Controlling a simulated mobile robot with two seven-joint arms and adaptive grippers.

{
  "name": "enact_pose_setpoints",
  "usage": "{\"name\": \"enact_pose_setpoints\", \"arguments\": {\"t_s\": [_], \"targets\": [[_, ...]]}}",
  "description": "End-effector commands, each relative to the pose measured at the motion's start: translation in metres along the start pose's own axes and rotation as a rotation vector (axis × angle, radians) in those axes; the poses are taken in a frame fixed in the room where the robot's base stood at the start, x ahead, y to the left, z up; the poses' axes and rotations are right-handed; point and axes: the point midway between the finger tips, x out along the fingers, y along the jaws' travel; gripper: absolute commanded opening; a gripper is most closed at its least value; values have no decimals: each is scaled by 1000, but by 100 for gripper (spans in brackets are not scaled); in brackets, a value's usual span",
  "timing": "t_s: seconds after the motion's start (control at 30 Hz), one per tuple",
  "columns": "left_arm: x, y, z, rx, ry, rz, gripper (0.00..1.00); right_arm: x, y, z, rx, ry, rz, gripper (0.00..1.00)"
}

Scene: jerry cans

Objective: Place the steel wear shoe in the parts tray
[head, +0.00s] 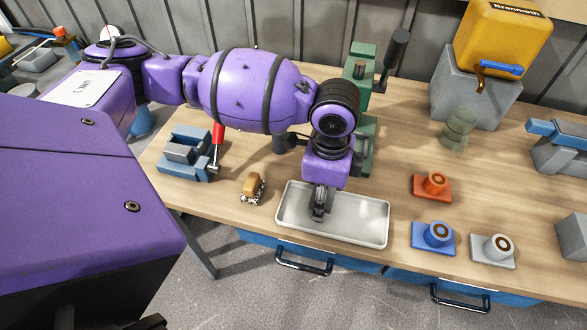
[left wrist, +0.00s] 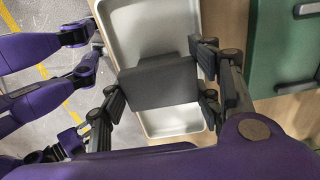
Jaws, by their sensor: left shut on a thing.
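The steel wear shoe is a flat dark grey block (left wrist: 158,87), seen in the left wrist view between the fingers of my left gripper (left wrist: 155,92). My left gripper (head: 321,203) is shut on it. In the head view the gripper points down over the left-middle part of the parts tray, and the shoe is mostly hidden by the fingers. The parts tray (head: 361,238) is a shallow, pale, rectangular tray near the table's front edge. It also shows below the shoe in the left wrist view (left wrist: 170,127). The tray looks otherwise empty. My right gripper is not in view.
A brush (head: 253,188) lies left of the tray, and a blue vise (head: 184,155) stands beyond it. A green press (head: 366,75) stands behind my arm. Orange (head: 432,187), blue (head: 433,236) and grey (head: 493,250) fittings stand to the right. A yellow jerry can (head: 503,40) is at the back.

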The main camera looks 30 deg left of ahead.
Motion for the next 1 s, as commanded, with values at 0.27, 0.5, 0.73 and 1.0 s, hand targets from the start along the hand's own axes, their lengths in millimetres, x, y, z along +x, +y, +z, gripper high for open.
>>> {"name": "enact_pose_setpoints", "arguments": {"t_s": [0.27, 0.5, 0.73, 1.0], "targets": [[2, -1, -1, 0, 1, -3, 76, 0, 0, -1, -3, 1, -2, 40], [2, -1, -1, 0, 1, -3, 77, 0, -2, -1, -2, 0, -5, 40], [-12, -2, -1, 1, 3, -6, 77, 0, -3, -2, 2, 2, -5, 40], [-69, -2, -2, 1, 5, -11, 77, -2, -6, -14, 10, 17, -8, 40]]}}
